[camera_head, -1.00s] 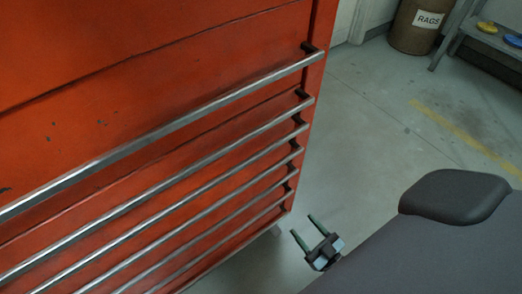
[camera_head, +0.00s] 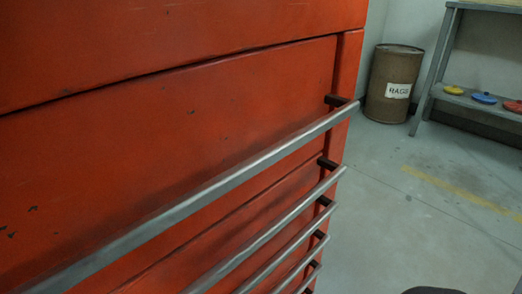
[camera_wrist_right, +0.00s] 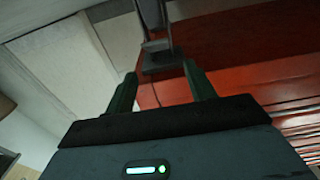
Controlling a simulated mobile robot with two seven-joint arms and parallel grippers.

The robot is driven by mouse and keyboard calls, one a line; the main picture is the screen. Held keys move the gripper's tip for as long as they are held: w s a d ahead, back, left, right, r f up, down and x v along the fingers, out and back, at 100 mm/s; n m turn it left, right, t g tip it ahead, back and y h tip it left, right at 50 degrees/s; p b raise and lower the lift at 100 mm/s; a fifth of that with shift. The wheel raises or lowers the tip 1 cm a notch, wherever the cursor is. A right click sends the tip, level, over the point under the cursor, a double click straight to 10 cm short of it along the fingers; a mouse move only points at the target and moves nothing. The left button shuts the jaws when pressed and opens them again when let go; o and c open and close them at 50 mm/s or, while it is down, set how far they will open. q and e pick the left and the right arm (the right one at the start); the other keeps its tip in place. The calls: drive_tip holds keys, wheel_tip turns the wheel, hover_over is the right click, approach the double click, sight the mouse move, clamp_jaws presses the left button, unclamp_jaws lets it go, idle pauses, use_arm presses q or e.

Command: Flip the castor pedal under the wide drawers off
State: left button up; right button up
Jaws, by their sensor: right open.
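The red cabinet (camera_head: 230,110) fills the left of the head view, with wide drawers and long metal bar handles (camera_head: 210,195). Its underside, the castor and the pedal are out of the head view. In the right wrist view, a grey metal castor assembly (camera_wrist_right: 153,22) shows at the top centre against the red cabinet (camera_wrist_right: 235,60). A dark flat part (camera_wrist_right: 160,47) on it may be the pedal; its position is unclear. My right gripper (camera_wrist_right: 159,69) is open and empty, its green fingers either side of and apparently just short of that part. My left gripper is not in view.
A brown RAGS barrel (camera_head: 391,85) stands at the back right. Beside it is a grey bench (camera_head: 440,60) with yellow, blue and red round items on its lower shelf.

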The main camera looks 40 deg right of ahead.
drive_tip(key=w, duration=0.6)
drive_tip(key=shift+w+a+r+b, duration=0.2)
drive_tip(key=shift+w+a+b, duration=0.05)
drive_tip(key=shift+w+b, duration=0.15)
drive_tip(key=shift+s+f, duration=0.1)
drive_tip(key=shift+s, duration=0.1)
drive_tip(key=c, duration=0.3)
drive_tip(key=shift+w, duration=0.15)
clamp_jaws()
